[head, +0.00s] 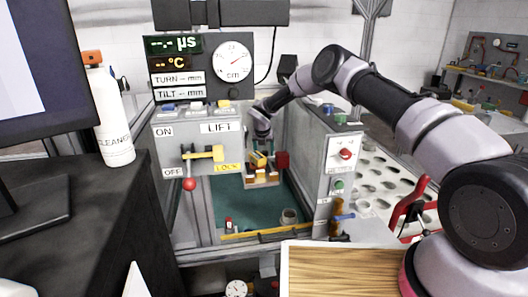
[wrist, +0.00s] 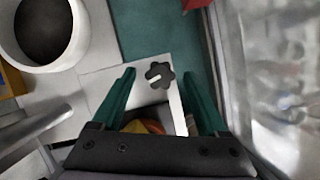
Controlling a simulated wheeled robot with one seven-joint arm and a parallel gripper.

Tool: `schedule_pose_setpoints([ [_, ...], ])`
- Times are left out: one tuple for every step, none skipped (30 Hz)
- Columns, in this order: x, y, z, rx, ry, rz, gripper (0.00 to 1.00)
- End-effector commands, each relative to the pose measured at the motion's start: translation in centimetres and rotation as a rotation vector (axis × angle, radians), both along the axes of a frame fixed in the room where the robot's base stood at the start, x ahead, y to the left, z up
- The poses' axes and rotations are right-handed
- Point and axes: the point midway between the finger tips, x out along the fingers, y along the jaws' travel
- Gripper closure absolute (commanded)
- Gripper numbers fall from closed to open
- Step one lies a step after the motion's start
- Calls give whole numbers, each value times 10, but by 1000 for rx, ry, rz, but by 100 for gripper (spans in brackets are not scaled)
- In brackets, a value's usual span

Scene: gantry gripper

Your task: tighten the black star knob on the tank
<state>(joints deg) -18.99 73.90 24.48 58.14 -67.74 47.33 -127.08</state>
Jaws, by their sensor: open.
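The black star knob (wrist: 158,75) shows in the wrist view, on or over a pale block edge above a teal floor. My gripper (wrist: 159,72) is open, with one green finger on each side of the knob in the picture. Neither finger appears to touch it, and I cannot tell the height between them. In the head view my arm reaches down into the tank (head: 232,205), which has a teal floor. The knob cannot be made out there, and my fingertips are not clear.
A white cup-like cylinder (wrist: 42,30) lies at upper left in the wrist view. In the head view, a red block (head: 282,160) stands beside my wrist. A control panel with a LIFT label (head: 222,127) is on the left, and a switch post (head: 339,170) on the right.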

Motion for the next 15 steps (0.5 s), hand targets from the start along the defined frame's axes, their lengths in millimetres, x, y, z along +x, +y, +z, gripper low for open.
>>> schedule_pose_setpoints([
  [0,0,0,0,0,0,24],
  [0,0,0,0,0,0,24],
  [0,0,0,0,0,0,24],
  [0,0,0,0,0,0,24],
  [0,0,0,0,0,0,24],
  [0,0,0,0,0,0,31],
  [0,0,0,0,0,0,43],
  [0,0,0,0,0,0,54],
  [0,0,0,0,0,0,69],
  [0,0,0,0,0,0,81],
  [0,0,0,0,0,0,92],
  [0,0,0,0,0,0,100],
  [0,0,0,0,0,0,100],
  [0,0,0,-1,0,-4,100],
  [0,0,0,-1,-1,-17,100],
])
